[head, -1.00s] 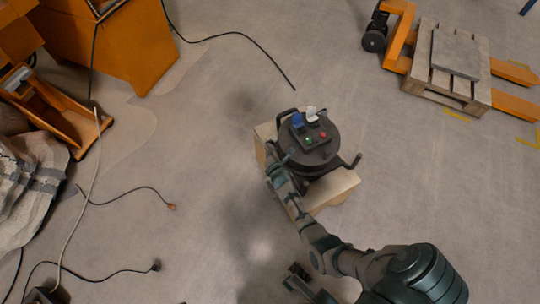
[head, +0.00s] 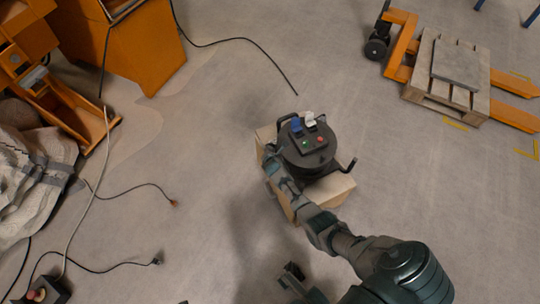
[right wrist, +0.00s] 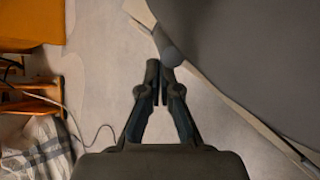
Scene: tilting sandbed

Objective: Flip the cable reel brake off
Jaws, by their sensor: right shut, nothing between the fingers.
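The cable reel (head: 308,163) is a dark round drum with blue and white socket covers and red and green buttons on top. It stands on a pale box (head: 335,193). My right gripper (head: 268,152) is beside the reel's left side; it is shut and empty in the right wrist view (right wrist: 160,68). There a grey rounded peg (right wrist: 166,46) juts from the large dark reel face just beyond the fingertips; I cannot tell whether they touch, or whether it is the brake. My left gripper (head: 291,273) is low in the head view, clear of the reel; its jaw opening is unclear.
A crank handle (head: 347,167) sticks out at the reel's right. A pallet (head: 450,75) on an orange pallet truck stands at the upper right. Orange cabinets (head: 140,50) and loose cables (head: 130,190) lie left. Floor around the box is mostly free.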

